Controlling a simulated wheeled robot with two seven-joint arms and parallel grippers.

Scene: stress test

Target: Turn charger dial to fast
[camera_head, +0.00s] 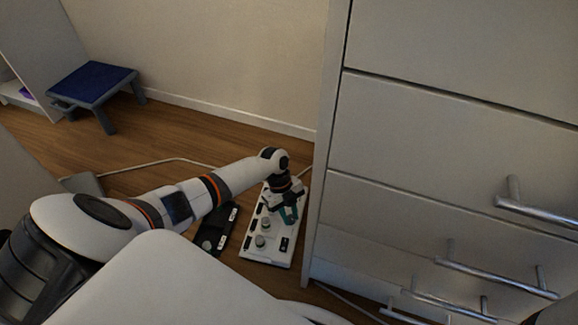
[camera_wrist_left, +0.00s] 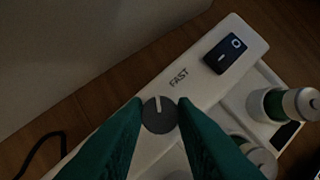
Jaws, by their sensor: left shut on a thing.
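The white charger (camera_head: 252,254) lies on the floor beside the drawers. My left gripper (camera_head: 288,213) is over its far part. In the left wrist view, the round grey dial (camera_wrist_left: 159,115) sits between the green fingertips of my left gripper (camera_wrist_left: 159,118), which is shut on it. The dial's pale pointer line points nearly straight up in that view, a little left of the printed word FAST (camera_wrist_left: 179,77). The fingers hide part of the charger's face. My right gripper is not in view.
A black rocker switch (camera_wrist_left: 225,53) and a battery-like cylinder (camera_wrist_left: 298,104) are on the charger. A dark box (camera_head: 227,226) lies left of it. The white drawer unit (camera_head: 420,130) stands close on the right. A blue-topped stool (camera_head: 92,84) is far left.

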